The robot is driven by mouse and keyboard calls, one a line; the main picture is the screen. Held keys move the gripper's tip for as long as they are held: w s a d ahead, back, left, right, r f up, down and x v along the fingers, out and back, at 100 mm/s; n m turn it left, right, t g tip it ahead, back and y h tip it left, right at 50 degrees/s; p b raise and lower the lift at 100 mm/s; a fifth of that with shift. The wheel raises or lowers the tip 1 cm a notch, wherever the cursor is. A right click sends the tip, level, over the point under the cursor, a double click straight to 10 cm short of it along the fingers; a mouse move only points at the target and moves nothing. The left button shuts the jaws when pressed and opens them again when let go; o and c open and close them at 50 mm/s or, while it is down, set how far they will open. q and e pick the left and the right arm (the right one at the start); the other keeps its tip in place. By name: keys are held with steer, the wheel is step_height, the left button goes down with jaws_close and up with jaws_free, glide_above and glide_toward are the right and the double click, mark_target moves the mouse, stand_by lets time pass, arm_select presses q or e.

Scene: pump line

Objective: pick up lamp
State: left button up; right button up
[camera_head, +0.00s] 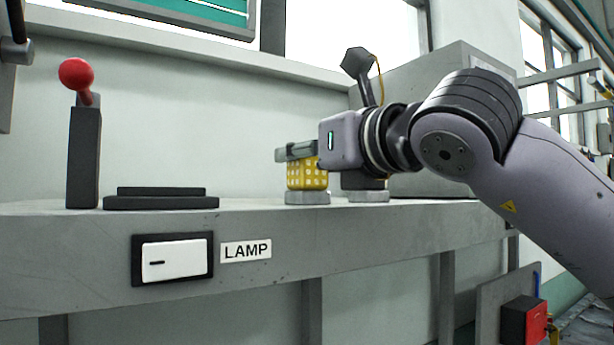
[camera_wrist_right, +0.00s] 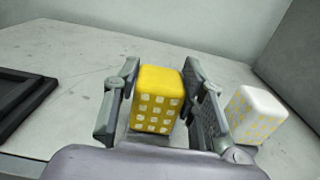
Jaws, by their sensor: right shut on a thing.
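The lamp (camera_head: 307,177) appears to be the yellow block with pale square dots, upright on or just above a round grey base (camera_head: 307,198) on the bench. My right gripper (camera_head: 298,152) reaches in from the right and is shut on its upper part. In the right wrist view the yellow lamp (camera_wrist_right: 157,98) is between the two fingers of my right gripper (camera_wrist_right: 160,100). I cannot tell whether any gap separates lamp and base. My left gripper is in neither view.
A white block with yellow dots (camera_wrist_right: 258,115) stands close beside the right finger. A red-knobbed lever (camera_head: 76,74) and a flat black plate (camera_head: 160,199) are at left on the bench (camera_head: 400,235). A white switch (camera_head: 174,260) beside a LAMP label (camera_head: 246,250) is on its front.

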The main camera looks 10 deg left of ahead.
steer(key=c, duration=0.4)
steer(key=shift+r, duration=0.1)
